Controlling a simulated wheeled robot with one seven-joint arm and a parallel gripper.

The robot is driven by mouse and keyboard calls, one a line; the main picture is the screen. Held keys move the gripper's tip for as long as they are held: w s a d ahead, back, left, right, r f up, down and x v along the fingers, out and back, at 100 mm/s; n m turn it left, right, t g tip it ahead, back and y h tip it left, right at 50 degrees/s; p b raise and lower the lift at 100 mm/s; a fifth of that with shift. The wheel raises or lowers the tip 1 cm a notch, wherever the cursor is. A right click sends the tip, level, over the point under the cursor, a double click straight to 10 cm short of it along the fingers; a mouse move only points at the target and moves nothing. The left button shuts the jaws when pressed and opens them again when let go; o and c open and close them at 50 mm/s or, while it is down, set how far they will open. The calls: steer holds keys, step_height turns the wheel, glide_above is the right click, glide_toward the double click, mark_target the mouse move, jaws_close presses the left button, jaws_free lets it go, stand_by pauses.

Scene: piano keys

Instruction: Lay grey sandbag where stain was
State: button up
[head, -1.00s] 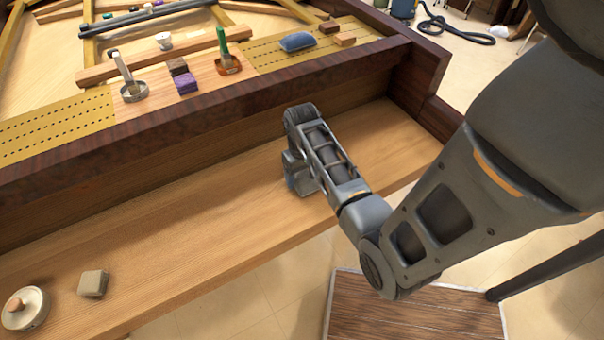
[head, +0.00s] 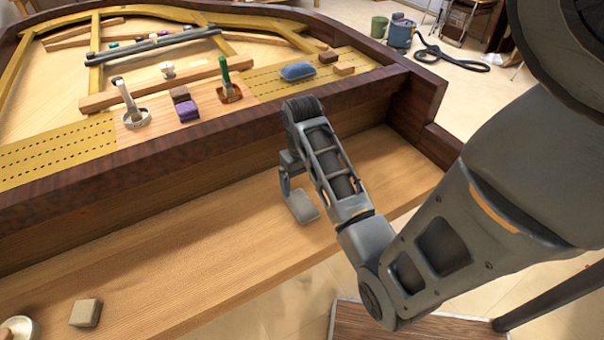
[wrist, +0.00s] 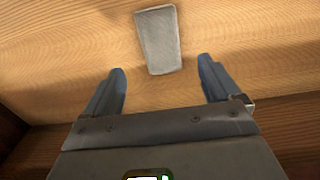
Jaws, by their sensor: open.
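A flat grey sandbag (head: 302,206) lies on the wooden ledge (head: 150,235), right beside my gripper (head: 286,188) in the head view. In the wrist view, the sandbag (wrist: 159,38) lies on the bare wood ahead of my gripper (wrist: 161,66), its near end centred between the fingertips. The two fingers are spread wide, with a clear gap on each side of the bag. My gripper is open and empty. No stain shows on the visible wood, though my arm hides part of the ledge.
A small beige block (head: 85,313) and a pale round dish (head: 18,329) sit at the ledge's left end. A dark raised rail (head: 150,160) runs behind the ledge. Beyond it are a blue cushion (head: 297,71), purple block (head: 187,110) and green-handled tool (head: 226,78). The middle ledge is clear.

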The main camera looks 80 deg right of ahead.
steer(key=a+f+n+t+h, duration=0.2)
steer(key=a+n+t+h, duration=0.25)
steer(key=a, duration=1.05)
steer(key=s+a+r+n+t+y, duration=0.2)
steer(key=s+a+r+t, duration=0.3)
steer(key=a+r, duration=0.3)
steer(key=s+a+r+n+t+y, duration=0.2)
steer(key=s+a+r+t, duration=0.3)
steer(key=a+r, duration=0.4)
step_height(320, 180, up, 4)
steer(key=shift+r+n, duration=0.25)
steer(key=shift+n, duration=0.5)
steer(key=shift+y, duration=0.25)
